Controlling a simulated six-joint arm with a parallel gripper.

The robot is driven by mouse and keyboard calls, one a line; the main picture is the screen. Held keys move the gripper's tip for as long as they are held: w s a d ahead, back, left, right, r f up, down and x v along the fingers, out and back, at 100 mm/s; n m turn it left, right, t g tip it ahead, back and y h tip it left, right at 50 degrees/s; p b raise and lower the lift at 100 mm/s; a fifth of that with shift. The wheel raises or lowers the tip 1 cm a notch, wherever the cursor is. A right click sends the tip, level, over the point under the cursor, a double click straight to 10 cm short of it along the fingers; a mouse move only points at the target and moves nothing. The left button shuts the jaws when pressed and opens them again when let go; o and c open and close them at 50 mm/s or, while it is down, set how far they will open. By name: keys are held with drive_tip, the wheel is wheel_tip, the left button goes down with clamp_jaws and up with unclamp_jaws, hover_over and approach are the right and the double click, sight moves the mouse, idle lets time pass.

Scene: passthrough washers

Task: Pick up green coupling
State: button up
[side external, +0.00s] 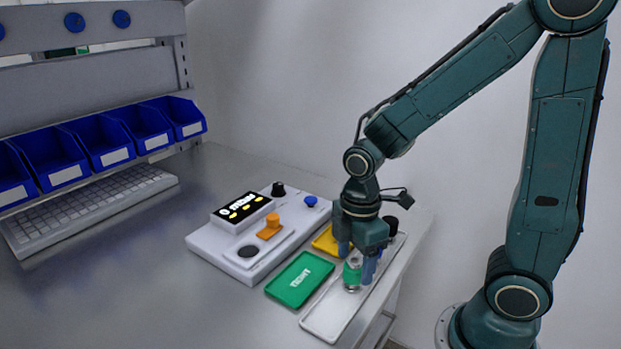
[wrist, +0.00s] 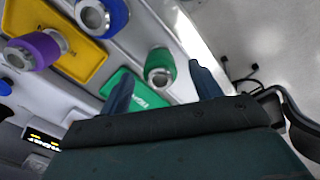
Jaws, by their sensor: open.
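The green coupling (side external: 352,273), a short green cylinder with metal ends, stands on the long white tray (side external: 327,313) in the side external view. In the wrist view the green coupling (wrist: 159,67) shows its open metal ring, near the gap between my fingers. My gripper (side external: 360,265) is open and low over the tray, with its fingers beside the coupling. Both fingertips of my gripper (wrist: 163,82) show in the wrist view, apart, with nothing held between them. I cannot tell whether a finger touches the coupling.
A green plate (side external: 300,279) lies left of the tray. A yellow plate (wrist: 75,60) lies beyond, with a purple coupling (wrist: 33,51) and a blue coupling (wrist: 103,16) near it. A white control box (side external: 245,236) stands left. Blue bins (side external: 107,140) line the back.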

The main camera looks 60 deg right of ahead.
drive_tip(key=shift+f, duration=0.75)
drive_tip(key=shift+c, duration=0.2)
drive_tip(key=c, duration=1.1)
